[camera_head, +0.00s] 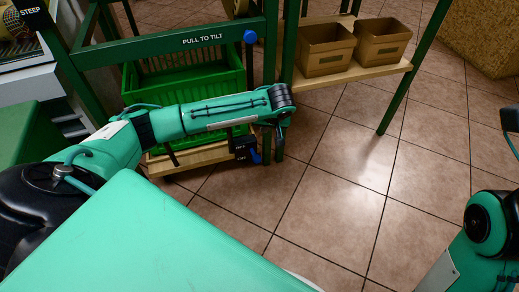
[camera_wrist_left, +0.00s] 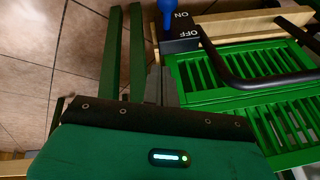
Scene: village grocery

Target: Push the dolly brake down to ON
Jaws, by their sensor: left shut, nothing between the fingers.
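The dolly (camera_head: 190,158) is a low wooden platform under a green crate, at upper left of the head view. Its brake is a black block (camera_head: 243,146) at the right front corner, marked OFF above ON. The blue brake handle (camera_head: 256,157) points down, its tip about level with ON. In the left wrist view, upside down, the blue handle (camera_wrist_left: 165,14) lies beside the word ON. My left gripper (camera_head: 280,136) hangs shut and empty just right of the brake; contact cannot be told. My right gripper is out of view.
A green frame marked PULL TO TILT (camera_head: 204,40) stands over the green crate (camera_head: 215,80) and has a blue knob (camera_head: 250,36). Green legs rise close behind my gripper. A wooden shelf (camera_head: 345,75) holds brown boxes. The tiled floor (camera_head: 330,200) is clear.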

